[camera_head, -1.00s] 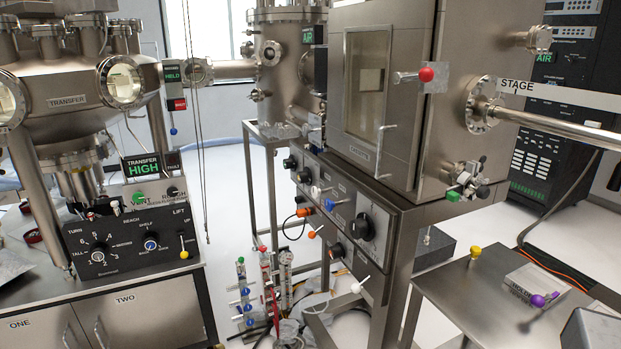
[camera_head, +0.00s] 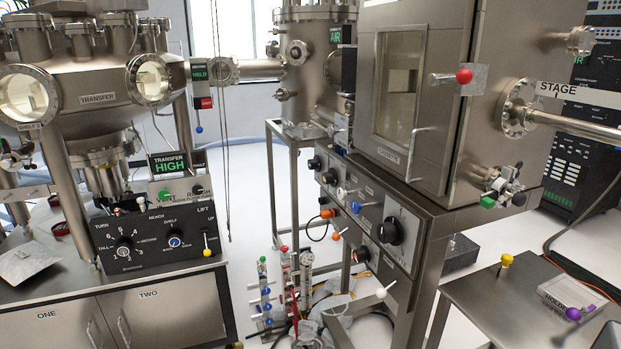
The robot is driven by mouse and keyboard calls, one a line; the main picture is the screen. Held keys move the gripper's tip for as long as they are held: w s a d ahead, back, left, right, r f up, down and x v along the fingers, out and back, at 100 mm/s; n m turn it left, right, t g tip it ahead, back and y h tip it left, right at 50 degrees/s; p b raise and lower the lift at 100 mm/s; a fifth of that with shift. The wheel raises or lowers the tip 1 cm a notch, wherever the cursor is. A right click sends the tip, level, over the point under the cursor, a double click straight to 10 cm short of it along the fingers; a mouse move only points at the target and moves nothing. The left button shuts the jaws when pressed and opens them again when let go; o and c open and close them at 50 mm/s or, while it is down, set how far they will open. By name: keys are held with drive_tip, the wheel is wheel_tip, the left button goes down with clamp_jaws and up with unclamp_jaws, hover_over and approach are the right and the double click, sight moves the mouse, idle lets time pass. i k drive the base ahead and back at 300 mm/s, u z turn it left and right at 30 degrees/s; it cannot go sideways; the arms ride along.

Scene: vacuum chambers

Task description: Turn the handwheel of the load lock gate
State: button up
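My gripper is not in view. No part is labelled as the load lock gate, and I cannot tell for sure which part is its handwheel. A large black round knob (camera_head: 390,231) sits on the grey panel under the steel box chamber (camera_head: 483,130), which has a window and a door handle. The steel cylindrical chamber (camera_head: 308,75) behind it, beside an AIR sign, joins a horizontal tube (camera_head: 258,69) on its left. A HELD sign (camera_head: 199,73) hangs near that tube's left end.
The transfer chamber (camera_head: 98,80) stands at left above a control box (camera_head: 160,243) on a cabinet. A steel side table (camera_head: 480,292) with a yellow knob is at lower right. Hoses and small valves (camera_head: 285,290) crowd the floor between; pale floor shows behind them.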

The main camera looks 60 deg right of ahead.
sight(330, 177)
drive_tip(key=i, duration=0.9)
drive_tip(key=z, duration=0.05)
